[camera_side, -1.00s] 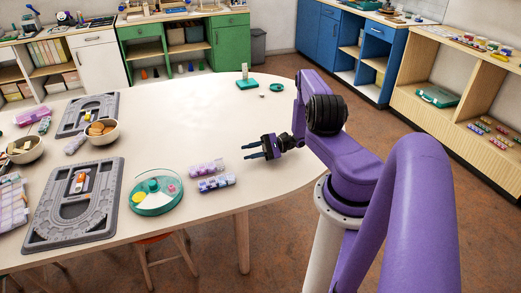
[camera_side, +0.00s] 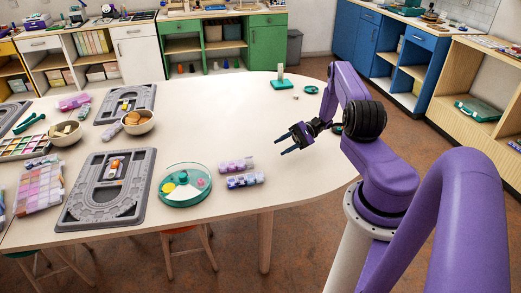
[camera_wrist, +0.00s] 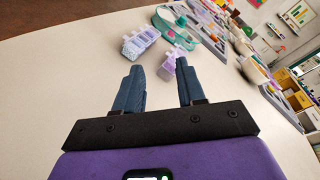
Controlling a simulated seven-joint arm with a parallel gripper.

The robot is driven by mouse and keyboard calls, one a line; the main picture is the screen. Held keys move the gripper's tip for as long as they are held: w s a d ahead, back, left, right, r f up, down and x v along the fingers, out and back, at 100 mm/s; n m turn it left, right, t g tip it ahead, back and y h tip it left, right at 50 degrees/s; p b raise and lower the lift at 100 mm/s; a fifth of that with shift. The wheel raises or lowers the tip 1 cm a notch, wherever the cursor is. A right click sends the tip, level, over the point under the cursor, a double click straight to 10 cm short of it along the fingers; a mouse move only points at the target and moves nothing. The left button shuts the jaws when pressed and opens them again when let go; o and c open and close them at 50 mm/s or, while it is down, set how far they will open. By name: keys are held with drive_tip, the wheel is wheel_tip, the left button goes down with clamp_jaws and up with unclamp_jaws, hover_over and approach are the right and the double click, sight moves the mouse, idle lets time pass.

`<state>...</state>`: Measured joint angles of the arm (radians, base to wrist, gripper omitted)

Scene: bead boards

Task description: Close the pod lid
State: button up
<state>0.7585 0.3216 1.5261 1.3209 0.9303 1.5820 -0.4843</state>
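Two short rows of small bead pods, a pale purple row (camera_side: 237,164) and a white and blue row (camera_side: 245,181), lie side by side on the table. The rows also show in the wrist view, one at the upper middle (camera_wrist: 141,40) and one just beyond the fingertips (camera_wrist: 170,64). Small flaps seem to stand up on them, but I cannot tell which lid is open. My gripper (camera_side: 282,145) is open and empty, above the table to the right of the rows and apart from them. Its two blue-grey fingers (camera_wrist: 159,68) point toward the pods.
A round teal dish with a clear cover (camera_side: 185,184) lies left of the pods. Grey bead boards (camera_side: 75,208), a bowl (camera_side: 138,126) and a bead tray (camera_side: 38,190) fill the left side. A teal stand (camera_side: 281,84) is at the back. The table's middle is clear.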

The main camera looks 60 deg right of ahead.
drive_tip(key=w+a+r+n+g+h, duration=0.4)
drive_tip(key=w+r+n+g+h, duration=0.2)
drive_tip(key=w+r+g+h, duration=0.7)
drive_tip(key=s+a+f+t, duration=0.1)
drive_tip(key=f, duration=0.3)
drive_tip(key=s+a+f+y, duration=0.1)
drive_tip(key=a+f, duration=0.1)
drive_tip(key=f, duration=0.2)
drive_tip(key=s+a+f+t, duration=0.1)
drive_tip(key=a+f, duration=0.1)
drive_tip(key=f, duration=0.3)
drive_tip(key=shift+s+f+t+y, duration=0.1)
drive_tip(key=shift+s+t+y, duration=0.05)
drive_tip(key=shift+t+y, duration=0.15)
clamp_jaws()
